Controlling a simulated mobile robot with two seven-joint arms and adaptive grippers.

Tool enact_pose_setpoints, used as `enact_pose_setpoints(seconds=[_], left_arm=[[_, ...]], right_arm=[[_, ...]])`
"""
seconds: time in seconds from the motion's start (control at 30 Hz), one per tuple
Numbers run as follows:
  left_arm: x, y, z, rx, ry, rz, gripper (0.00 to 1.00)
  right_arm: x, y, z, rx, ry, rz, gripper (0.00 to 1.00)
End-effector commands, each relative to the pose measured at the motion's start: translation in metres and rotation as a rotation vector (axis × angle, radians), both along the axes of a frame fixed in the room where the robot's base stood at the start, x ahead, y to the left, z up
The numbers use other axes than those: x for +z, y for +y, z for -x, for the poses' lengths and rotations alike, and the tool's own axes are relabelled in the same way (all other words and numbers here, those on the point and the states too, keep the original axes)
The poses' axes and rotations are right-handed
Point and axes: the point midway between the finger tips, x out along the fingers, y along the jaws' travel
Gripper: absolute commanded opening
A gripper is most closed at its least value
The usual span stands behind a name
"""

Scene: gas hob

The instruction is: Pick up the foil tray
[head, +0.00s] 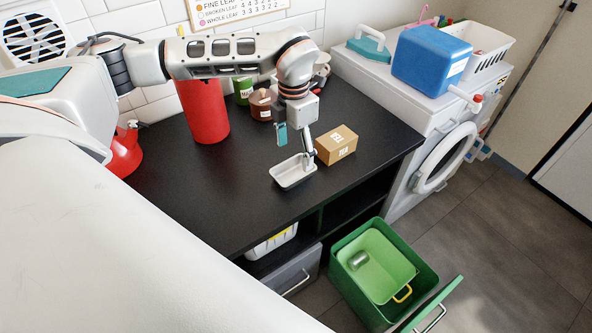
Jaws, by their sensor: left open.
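The foil tray (290,176), a small shallow silver tray, sits on the black counter (215,190) near its front edge. My left gripper (295,147) reaches down from above at the tray's far side, its jaws open. One finger with a teal pad hangs on the left. The other finger, on the right, comes down close to the tray's far rim; I cannot tell if it touches. My right gripper is not in view.
A cardboard box (337,145) stands close to the tray's right. A red cylinder (203,112), brown pot (261,106) and green tin (243,90) stand behind. A washing machine (391,105) is at the right. An open green bin (345,285) stands on the floor.

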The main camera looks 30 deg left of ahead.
Motion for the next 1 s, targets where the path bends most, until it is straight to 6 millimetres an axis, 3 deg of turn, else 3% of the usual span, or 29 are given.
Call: enact_pose_setpoints(seconds=[0.37,0.6,0.93,1.0], left_arm=[[-0.036,0.003,0.002,0.006,0.002,-0.011,0.67],[-0.069,0.003,0.003,0.006,0.001,-0.009,0.67],[-0.076,0.003,0.002,0.005,-0.001,-0.008,0.67],[-0.076,0.003,0.002,0.005,-0.001,-0.008,0.52]], right_arm=[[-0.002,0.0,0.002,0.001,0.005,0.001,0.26],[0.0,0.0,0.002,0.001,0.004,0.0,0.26],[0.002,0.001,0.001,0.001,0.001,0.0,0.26],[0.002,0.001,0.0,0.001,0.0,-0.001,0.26]])
